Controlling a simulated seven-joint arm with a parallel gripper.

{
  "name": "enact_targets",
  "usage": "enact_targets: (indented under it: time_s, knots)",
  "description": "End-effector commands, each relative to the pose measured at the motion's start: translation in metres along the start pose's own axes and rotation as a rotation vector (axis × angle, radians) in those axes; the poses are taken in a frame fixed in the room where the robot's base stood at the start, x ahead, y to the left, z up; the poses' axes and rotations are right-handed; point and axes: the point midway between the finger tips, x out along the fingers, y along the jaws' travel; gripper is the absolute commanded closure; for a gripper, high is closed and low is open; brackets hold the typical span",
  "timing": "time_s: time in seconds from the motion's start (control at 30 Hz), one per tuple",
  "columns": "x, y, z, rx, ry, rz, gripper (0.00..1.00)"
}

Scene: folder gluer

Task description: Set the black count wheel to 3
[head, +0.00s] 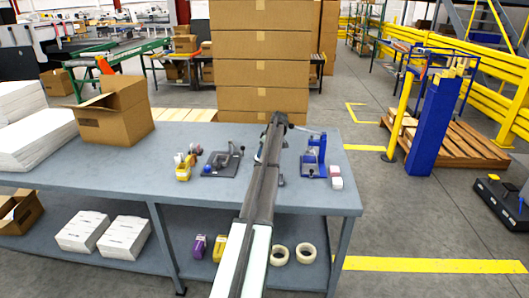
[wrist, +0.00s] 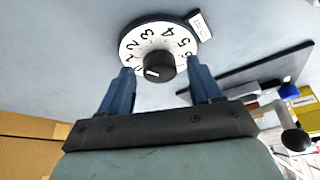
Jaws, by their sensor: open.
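The black count wheel (wrist: 160,63) is a round knob in the middle of a white dial (wrist: 130,44) with black digits, in the wrist view. Its short white mark points to the lower left of the picture, and I cannot read a digit there. The digits 2, 3, 4 and 5 show along the far side; my left finger covers part of the near rim. My gripper (wrist: 160,78) is open, with one blue finger on each side of the wheel and visible gaps between. In the head view my arm hides most of the dial.
A blue press (head: 314,158) stands right. An open carton (head: 115,112) is farther left. A small label plate (wrist: 201,27) touches the dial's far side.

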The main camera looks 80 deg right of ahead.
Motion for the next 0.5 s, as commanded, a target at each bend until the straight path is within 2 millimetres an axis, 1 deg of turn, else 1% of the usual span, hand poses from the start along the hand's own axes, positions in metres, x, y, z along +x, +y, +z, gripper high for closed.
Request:
enact_targets:
  time_s: [0.07,0.5]
  knots:
    - [-0.0001,-0.0001,0.0,0.0,0.0,0.0,0.36]
    - [-0.0002,0.0,0.0,0.0,0.0,0.0,0.79]
